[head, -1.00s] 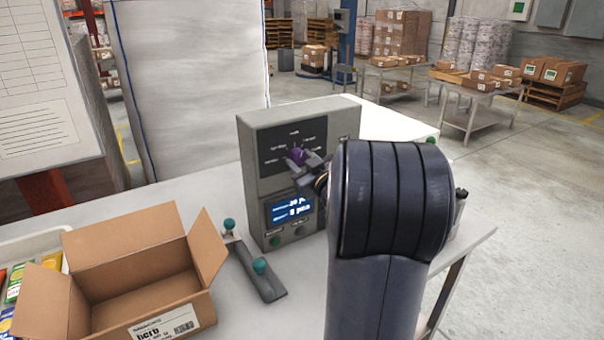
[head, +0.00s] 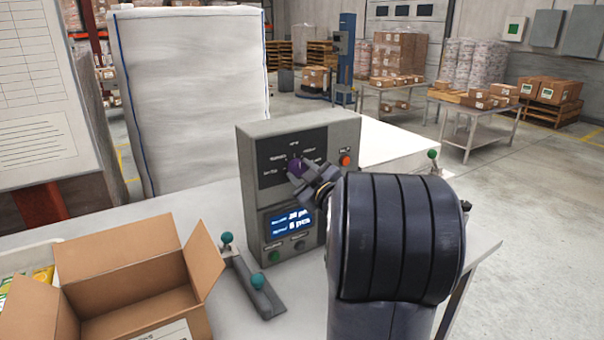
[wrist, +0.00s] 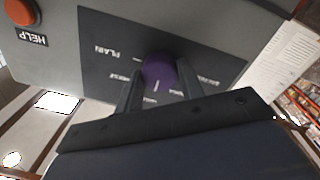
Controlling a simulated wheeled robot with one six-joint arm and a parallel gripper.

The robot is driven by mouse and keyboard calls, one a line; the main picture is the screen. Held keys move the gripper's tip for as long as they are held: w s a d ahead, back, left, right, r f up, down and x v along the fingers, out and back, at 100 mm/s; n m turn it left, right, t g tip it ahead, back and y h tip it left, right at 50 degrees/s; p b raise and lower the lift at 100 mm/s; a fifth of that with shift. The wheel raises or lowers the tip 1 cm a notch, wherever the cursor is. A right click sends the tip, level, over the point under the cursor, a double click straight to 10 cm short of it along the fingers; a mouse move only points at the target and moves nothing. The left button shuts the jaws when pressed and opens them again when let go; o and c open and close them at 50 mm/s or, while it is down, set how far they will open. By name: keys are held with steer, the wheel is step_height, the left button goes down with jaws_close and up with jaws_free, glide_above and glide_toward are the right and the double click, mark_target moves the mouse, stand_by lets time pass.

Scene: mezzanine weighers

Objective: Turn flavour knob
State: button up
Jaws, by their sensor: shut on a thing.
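The purple flavour knob (head: 296,168) sits on the dark dial plate of the grey control box (head: 252,205). In the wrist view the knob (wrist: 159,72) is round, with a pale pointer mark on its lower side and printed labels around it. The label PLAIN is readable at its upper left; the others are too blurred. My gripper (head: 304,181) reaches the box front, and in the wrist view its two fingers (wrist: 157,92) stand on either side of the knob, shut on it. My arm hides part of the box's lower right.
The box has a lit blue display (head: 290,222), a green button (head: 274,257) and an orange HELP button (head: 345,160). An open cardboard box (head: 128,255) stands at the left. A grey bar with two teal knobs (head: 254,285) lies between.

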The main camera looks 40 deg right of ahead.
steer(key=o, duration=1)
steer(key=shift+s, duration=0.1)
steer(key=s, duration=0.7)
steer(key=s+a+b, duration=0.1)
steer(key=s, duration=0.2)
steer(key=shift+s+f, duration=0.2)
steer(key=shift+s, duration=0.1)
steer(key=w, duration=0.3)
steer(key=w+p, duration=0.1)
steer(key=w, duration=0.3)
steer(key=w+d, duration=0.1)
steer(key=w, duration=0.3)
steer(key=shift+r, duration=0.25)
steer(key=shift+s, duration=0.1)
steer(key=shift+s+f, duration=0.1)
steer(key=shift+s, duration=0.05)
